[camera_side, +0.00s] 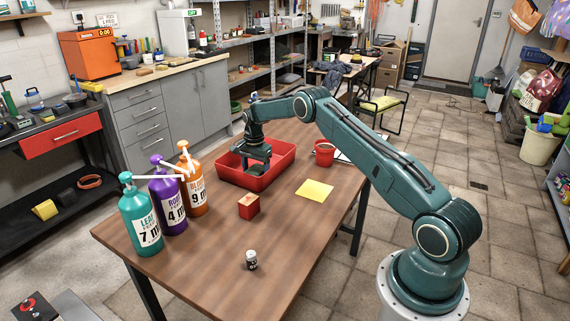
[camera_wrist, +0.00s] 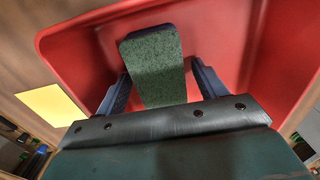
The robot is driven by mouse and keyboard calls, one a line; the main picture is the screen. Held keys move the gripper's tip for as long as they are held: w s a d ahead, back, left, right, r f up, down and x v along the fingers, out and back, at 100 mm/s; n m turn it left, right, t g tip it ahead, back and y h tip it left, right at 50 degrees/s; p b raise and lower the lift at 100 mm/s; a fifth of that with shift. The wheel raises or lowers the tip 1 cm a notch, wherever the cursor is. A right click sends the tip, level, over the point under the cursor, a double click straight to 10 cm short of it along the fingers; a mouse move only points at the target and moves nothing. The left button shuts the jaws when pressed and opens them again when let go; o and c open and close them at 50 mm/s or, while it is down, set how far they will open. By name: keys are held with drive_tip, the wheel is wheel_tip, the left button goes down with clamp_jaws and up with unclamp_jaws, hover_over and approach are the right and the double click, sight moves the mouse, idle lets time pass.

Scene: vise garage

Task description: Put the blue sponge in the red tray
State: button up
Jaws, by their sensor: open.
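The red tray (camera_side: 283,160) stands on the wooden table, and its red walls fill much of the wrist view (camera_wrist: 285,45). The sponge (camera_wrist: 155,68) shows a green scouring face with a dark bluish edge at its far end. It lies inside the tray, between my two fingers, with gaps on both sides. My gripper (camera_wrist: 162,72) is open around it, and the fingers look clear of its sides. In the side view my gripper (camera_side: 258,166) reaches down into the tray, and I cannot make out the sponge there.
Teal (camera_side: 140,220), purple (camera_side: 168,205) and orange (camera_side: 194,190) pump bottles stand left. A small jar (camera_side: 251,260) is at the front. The table's front right is clear.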

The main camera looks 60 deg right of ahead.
sight(256, 169)
drive_tip(key=shift+r, duration=0.1)
wheel_tip(256, 169, up, 12)
idle(0.6)
drive_tip(key=shift+r, duration=0.1)
idle(0.4)
drive_tip(key=s+a+r+n+t, duration=0.1)
drive_tip(key=s+a+r+n, duration=0.3)
drive_tip(key=s+a+r, duration=0.45)
drive_tip(key=s+a+r+n+t, duration=0.2)
drive_tip(key=s+a+r+n, duration=0.3)
drive_tip(key=a+r, duration=0.6)
drive_tip(key=s+a+r+n+t, duration=0.1)
drive_tip(key=s+a+r+n, duration=0.1)
drive_tip(key=s, duration=0.5)
drive_tip(key=s+a+r+n, duration=0.2)
drive_tip(key=s+a, duration=0.1)
drive_tip(key=s, duration=0.4)
drive_tip(key=s+a+f+n+t, duration=0.1)
drive_tip(key=s+a+f+n, duration=0.2)
drive_tip(key=s, duration=0.9)
wheel_tip(256, 169, down, 2)
drive_tip(key=shift+s+f+n+t, duration=0.15)
drive_tip(key=shift+s+n+t, duration=0.2)
drive_tip(key=shift+n, duration=0.65)
